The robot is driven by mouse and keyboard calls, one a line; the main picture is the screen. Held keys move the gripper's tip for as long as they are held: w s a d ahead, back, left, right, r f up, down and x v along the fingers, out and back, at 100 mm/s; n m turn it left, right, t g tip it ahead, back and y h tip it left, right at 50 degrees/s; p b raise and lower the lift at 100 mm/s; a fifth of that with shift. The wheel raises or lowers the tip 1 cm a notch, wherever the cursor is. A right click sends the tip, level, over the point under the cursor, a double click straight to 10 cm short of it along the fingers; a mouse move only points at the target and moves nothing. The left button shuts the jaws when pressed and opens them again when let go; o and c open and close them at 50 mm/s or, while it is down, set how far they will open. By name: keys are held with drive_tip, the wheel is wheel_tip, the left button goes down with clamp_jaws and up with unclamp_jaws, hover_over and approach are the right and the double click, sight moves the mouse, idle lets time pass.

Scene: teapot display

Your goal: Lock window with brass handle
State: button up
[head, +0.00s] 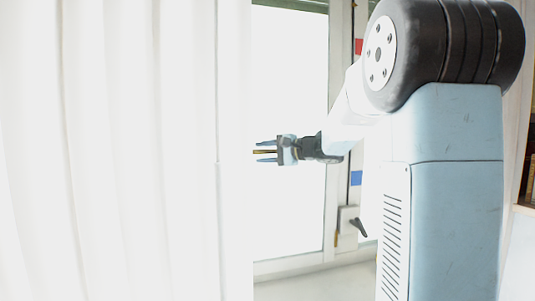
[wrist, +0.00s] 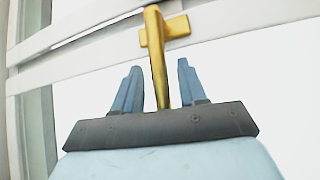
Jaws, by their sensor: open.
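The brass handle (wrist: 157,55) shows in the wrist view as a gold lever with a short cross-piece at its far end, against a white window bar (wrist: 90,62). Its lever runs down between the two blue fingers of my gripper (wrist: 159,66). The gripper is open, with a visible gap on each side of the lever. In the head view my gripper (head: 258,152) points left in front of the bright window (head: 290,85), with the thin brass lever (head: 264,152) between its fingers. The handle's mount is not clear in the head view.
A white curtain (head: 110,150) fills the left of the head view. A dark lever (head: 358,228) sits low on the window frame. Red (head: 358,46) and blue (head: 356,178) patches show on the right of the frame. A pale sill (head: 310,285) lies below.

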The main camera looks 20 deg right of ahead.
clamp_jaws()
idle(0.4)
